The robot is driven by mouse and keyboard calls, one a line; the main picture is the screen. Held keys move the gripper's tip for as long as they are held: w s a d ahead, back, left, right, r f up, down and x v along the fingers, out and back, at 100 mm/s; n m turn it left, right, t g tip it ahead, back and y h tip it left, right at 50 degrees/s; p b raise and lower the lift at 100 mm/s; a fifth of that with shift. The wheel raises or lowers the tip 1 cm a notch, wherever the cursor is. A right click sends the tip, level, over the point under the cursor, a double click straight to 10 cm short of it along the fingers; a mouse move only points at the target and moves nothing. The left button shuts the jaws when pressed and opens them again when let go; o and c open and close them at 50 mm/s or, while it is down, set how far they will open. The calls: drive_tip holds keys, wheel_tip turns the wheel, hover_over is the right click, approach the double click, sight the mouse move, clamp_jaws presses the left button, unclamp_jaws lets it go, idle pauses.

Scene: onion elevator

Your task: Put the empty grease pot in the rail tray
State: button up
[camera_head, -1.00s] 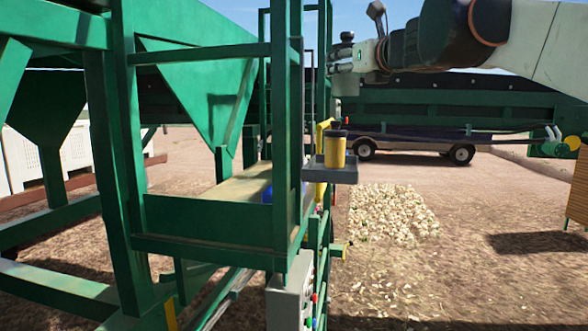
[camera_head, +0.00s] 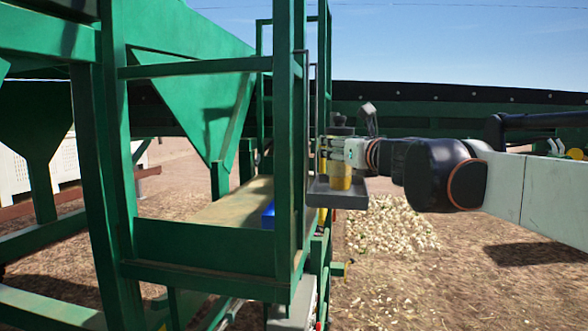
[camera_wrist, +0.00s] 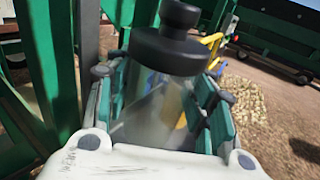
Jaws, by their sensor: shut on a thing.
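My gripper (camera_head: 340,150) is shut on a clear, empty-looking pot with a black cap (camera_wrist: 172,48). In the wrist view the pot's clear body (camera_wrist: 155,110) stands between the two green-padded fingers. In the head view its dark cap (camera_head: 341,131) shows above the fingers, and most of its body is hidden. The dark grey rail tray (camera_head: 337,200) is fixed at the right side of the green frame. A yellow pot (camera_head: 340,178) stands in the tray, partly hidden by my gripper. I cannot tell whether the held pot touches the tray or the yellow pot.
Green uprights and rails (camera_head: 284,150) stand close left of the tray. A blue object (camera_head: 268,214) lies on the platform behind them. A grey control box (camera_head: 292,309) is below. The ground right of the tray is open, with a heap of onions (camera_head: 390,225).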

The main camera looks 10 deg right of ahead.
sight(345, 174)
wheel_tip(345, 174, down, 3)
drive_tip(key=shift+w+r, duration=0.15)
drive_tip(key=shift+r, duration=0.05)
wheel_tip(345, 174, down, 3)
drive_tip(key=shift+r+p, duration=0.1)
drive_tip(key=shift+p, duration=0.25)
drive_tip(key=shift+f, duration=0.35)
drive_tip(key=o, duration=1.2)
drive_tip(key=shift+f, duration=0.1)
